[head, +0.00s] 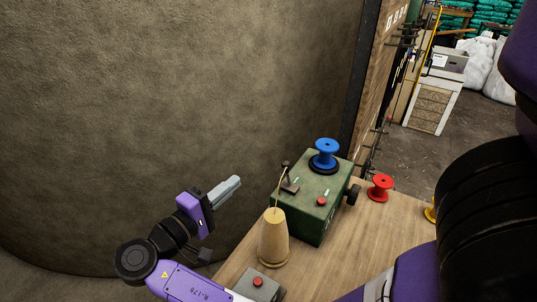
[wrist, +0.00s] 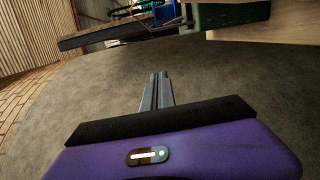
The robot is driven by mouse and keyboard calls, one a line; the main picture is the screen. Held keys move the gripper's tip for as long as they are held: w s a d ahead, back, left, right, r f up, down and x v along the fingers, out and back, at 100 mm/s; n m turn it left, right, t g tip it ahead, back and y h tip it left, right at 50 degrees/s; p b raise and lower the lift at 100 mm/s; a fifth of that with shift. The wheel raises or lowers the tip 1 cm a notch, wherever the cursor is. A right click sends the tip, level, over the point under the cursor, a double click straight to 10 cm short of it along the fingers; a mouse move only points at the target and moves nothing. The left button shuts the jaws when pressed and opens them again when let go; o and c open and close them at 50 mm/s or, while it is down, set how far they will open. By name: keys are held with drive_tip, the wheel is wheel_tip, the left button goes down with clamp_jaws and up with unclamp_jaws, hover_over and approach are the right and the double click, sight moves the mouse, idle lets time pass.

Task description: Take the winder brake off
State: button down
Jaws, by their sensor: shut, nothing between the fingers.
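The winder (head: 318,215) is a green box on the wooden bench, with a blue spool (head: 326,150) on a black disc on top. A short dark lever with a round knob (head: 285,168) stands at the top's left side. I cannot tell for certain which part is the brake. My gripper (head: 238,181) is shut and empty, left of the winder and apart from it. In the wrist view its fingers (wrist: 161,78) are together, and part of the green box (wrist: 215,16) shows above.
A tan thread cone (head: 273,240) stands on the bench (head: 325,270) before the winder, its thread rising towards the lever. A grey box with a red button (head: 258,285) is at the front. A red spool (head: 380,188) sits right of the winder. A large brown curved wall (head: 180,100) fills the left.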

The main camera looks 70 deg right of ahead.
sight(288, 174)
drive_tip(key=s+d, duration=0.7)
drive_tip(key=d, duration=0.2)
drive_tip(key=shift+s+b, duration=0.15)
drive_tip(key=shift+b, duration=0.3)
drive_tip(key=shift+r, duration=0.1)
drive_tip(key=shift+s+a+r+p, duration=0.1)
drive_tip(key=shift+s+r+p, duration=0.2)
drive_tip(key=shift+s+p, duration=0.25)
drive_tip(key=shift+w, duration=0.2)
